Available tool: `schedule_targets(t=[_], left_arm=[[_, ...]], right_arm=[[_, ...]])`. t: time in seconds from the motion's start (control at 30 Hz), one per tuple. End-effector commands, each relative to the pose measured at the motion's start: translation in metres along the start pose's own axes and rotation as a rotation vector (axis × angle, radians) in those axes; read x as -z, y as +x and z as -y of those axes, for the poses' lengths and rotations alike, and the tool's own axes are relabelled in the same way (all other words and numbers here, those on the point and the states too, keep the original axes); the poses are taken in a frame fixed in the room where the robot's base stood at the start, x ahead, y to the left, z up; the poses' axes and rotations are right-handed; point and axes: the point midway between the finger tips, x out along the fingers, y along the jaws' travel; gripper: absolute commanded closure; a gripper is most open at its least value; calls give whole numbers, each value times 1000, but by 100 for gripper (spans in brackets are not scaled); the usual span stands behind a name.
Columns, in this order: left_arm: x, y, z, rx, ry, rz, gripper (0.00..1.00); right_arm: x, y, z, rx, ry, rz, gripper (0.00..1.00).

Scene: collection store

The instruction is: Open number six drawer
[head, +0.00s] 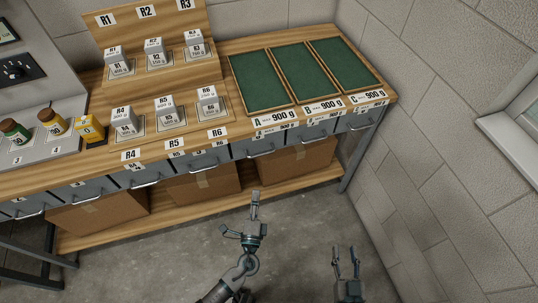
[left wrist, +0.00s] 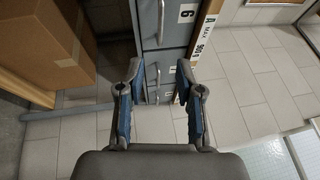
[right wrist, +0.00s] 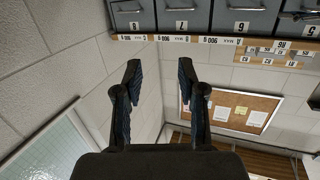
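The number six drawer (head: 256,144) is a grey front with a bar handle (head: 261,154), under tray A on the bench. It looks shut. In the left wrist view its front (left wrist: 176,34) and its 6 label (left wrist: 187,13) are at the top, with part of its handle (left wrist: 161,20). In the right wrist view the drawer (right wrist: 238,14) appears upside down at the top. My left gripper (head: 255,203) is below and in front of it, apart from the handle; its fingers stand apart and empty (left wrist: 160,78). My right gripper (head: 345,262) is open and empty, lower right.
Similar drawers with handles flank it, including number seven (head: 308,131) to its right. Cardboard boxes (head: 298,160) stand on the lower shelf (head: 160,215). Green trays (head: 262,82), labelled blocks and small bottles are on the bench. A wall (head: 440,130) bounds the right; the floor in front is clear.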

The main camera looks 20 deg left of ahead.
Motion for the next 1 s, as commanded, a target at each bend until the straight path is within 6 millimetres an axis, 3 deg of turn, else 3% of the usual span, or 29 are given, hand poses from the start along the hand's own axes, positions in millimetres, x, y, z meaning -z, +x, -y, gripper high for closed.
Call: schedule_targets(t=[0.6,0.8,1.0], left_arm=[[6,136,2,-1,7,0,64],[5,159,0,-4,5,-1,64],[5,165,0,-4,5,-1,64]], right_arm=[[-11,-1,-8,-3,5,60,60],[-7,0,-8,-2,5,37,60],[-6,0,-6,0,8,29,60]])
